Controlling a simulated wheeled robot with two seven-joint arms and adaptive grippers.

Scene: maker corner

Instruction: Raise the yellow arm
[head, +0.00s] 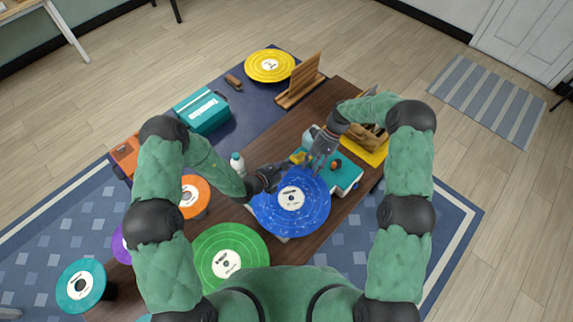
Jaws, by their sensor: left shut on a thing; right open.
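A teal box-like device (347,176) stands on the brown table, with a small orange-brown knob (336,165) on top. A small yellow part (299,157) shows at its left back; I take it for the yellow arm, but it is too small to tell whether it is raised or lowered.
A white bottle with a teal cap (237,163) stands left of my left gripper. Green (231,257), orange (193,196) and yellow (269,66) records lie around. A teal case (202,111), a wooden rack (300,82) and a wooden holder (368,137) stand farther back.

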